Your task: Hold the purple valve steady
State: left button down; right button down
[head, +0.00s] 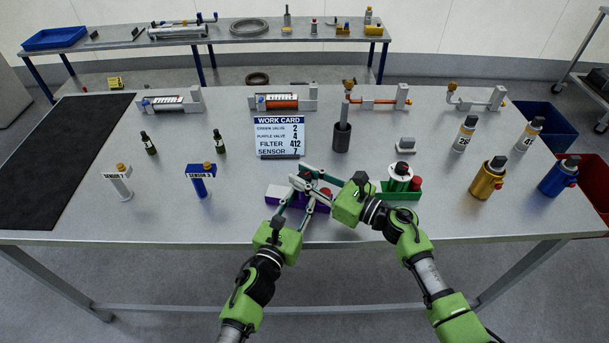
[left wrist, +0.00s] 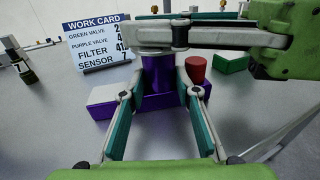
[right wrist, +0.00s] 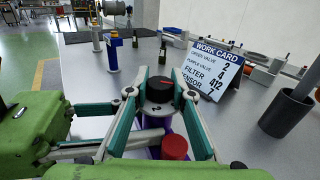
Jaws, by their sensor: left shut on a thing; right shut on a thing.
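The purple valve (head: 272,201) stands on the table's front part, with a purple base, a white block and a red button (left wrist: 197,67). Its purple post (left wrist: 158,78) stands between the fingertips of my left gripper (left wrist: 160,82), which is shut on it. My right gripper (right wrist: 160,85) reaches over from the right and is shut on the black knob (right wrist: 160,91) on top, which has a red pointer mark. A grey dial plate under the knob shows a digit, partly hidden. In the head view the grippers hide much of the valve.
The work card (head: 280,134) stands behind the valve and reads purple valve 4. A green valve (head: 399,178) is close on the right, beside my right gripper. A dark grey cup (head: 342,137) stands behind. The table to the left front is clear.

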jog(key=shift+f+n+g+y, duration=0.1)
jog(key=shift+n+g+y, duration=0.55)
jog(key=shift+n+g, duration=0.5)
jog(key=shift+f+n+g+y, duration=0.1)
jog(key=shift+n+g+y, duration=0.6)
jog(key=shift+g, duration=0.85)
jog(key=c, duration=1.7)
grip_release()
jog(key=shift+r, duration=0.1)
jog(key=v, duration=1.2)
